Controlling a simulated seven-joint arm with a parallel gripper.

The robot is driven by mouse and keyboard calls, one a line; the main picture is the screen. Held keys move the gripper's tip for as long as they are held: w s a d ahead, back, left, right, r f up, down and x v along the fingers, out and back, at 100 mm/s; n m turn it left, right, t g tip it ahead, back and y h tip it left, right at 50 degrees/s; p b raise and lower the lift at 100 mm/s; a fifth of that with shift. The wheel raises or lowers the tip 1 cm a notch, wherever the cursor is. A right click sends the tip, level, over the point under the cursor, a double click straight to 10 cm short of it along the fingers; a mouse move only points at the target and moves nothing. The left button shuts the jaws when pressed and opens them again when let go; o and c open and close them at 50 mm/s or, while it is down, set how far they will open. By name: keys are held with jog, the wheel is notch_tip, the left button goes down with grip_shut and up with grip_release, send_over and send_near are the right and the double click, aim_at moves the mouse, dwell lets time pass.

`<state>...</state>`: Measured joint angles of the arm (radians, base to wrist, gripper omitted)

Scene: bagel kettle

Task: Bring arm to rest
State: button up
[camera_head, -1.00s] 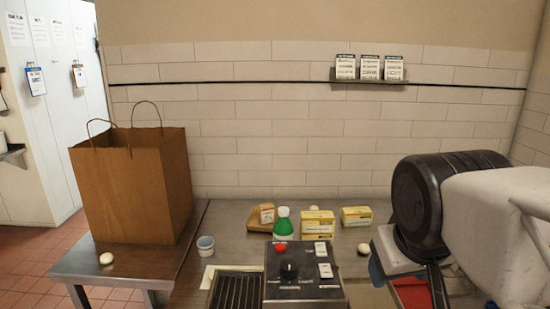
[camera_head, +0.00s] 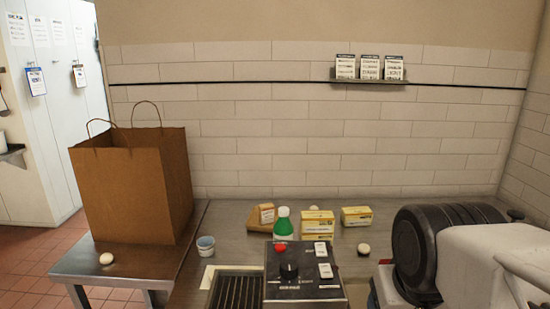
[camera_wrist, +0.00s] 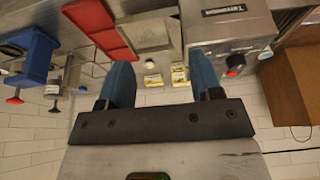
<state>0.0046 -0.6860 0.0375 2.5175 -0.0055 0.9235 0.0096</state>
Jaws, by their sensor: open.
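My gripper (camera_wrist: 162,78) shows in the wrist view as two blue fingers spread apart, with nothing between them. My arm enters the head view at the lower right, low beside the counter; the fingers are hidden there. The wrist view shows the scene roughly upside down, with the counter along the top. A black and silver control box (camera_head: 303,284) with a red button stands at the front of the counter. The yellow boxes (camera_head: 318,224) show between the finger lines in the wrist view, apart from the fingers.
A brown paper bag (camera_head: 130,190) stands on the left table. Red trays (camera_wrist: 108,42) and a blue clamp-like device (camera_wrist: 38,55) show in the wrist view.

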jog(key=shift+g, duration=0.7)
jog(key=shift+s+x, duration=0.15)
jog(key=shift+x, duration=0.9)
jog(key=shift+s+x, duration=0.1)
jog(key=shift+x, duration=0.95)
